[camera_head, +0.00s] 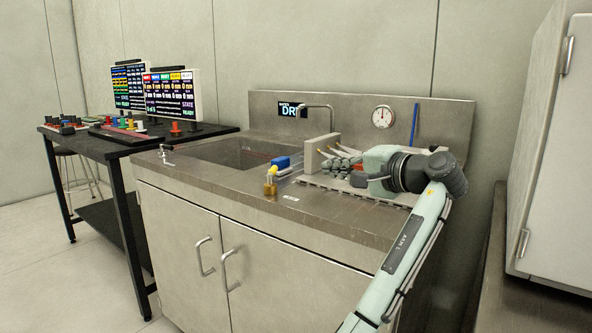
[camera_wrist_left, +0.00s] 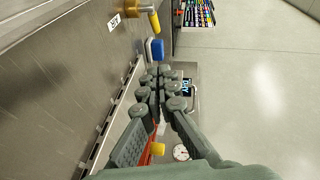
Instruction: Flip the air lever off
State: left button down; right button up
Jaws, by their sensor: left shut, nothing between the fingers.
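The air lever (camera_head: 271,172) is a small yellow handle on a brass valve (camera_head: 270,188) at the counter's front, left of my gripper. In the left wrist view the lever (camera_wrist_left: 154,22) and its brass valve (camera_wrist_left: 139,8) are near the top edge, with the AIR label (camera_wrist_left: 115,22) beside them. My left gripper (camera_head: 325,163) is shut and empty, pointing left over the counter. In the left wrist view its fingertips (camera_wrist_left: 159,74) are together, apart from the lever. My right gripper is out of view.
The sink basin (camera_head: 235,152) opens behind and left of the valve. The counter front is mostly clear.

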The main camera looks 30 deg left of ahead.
pick_arm(q)
jog(key=shift+a, duration=0.1)
send_near(277, 168)
jog(key=w, duration=0.1)
jog(key=w+a, duration=0.2)
jog(key=w, duration=0.1)
jog(key=shift+w, duration=0.1)
jog(key=shift+s+a+f, duration=0.2)
jog(key=shift+s+a, duration=0.1)
jog(key=shift+a, duration=0.3)
jog(key=shift+s+a+f, duration=0.2)
jog(key=shift+s+a, duration=0.1)
jog(key=shift+a, duration=0.3)
jog(key=shift+s+a+f, duration=0.2)
jog(key=shift+s+a, duration=0.05)
jog(key=shift+a, duration=0.35)
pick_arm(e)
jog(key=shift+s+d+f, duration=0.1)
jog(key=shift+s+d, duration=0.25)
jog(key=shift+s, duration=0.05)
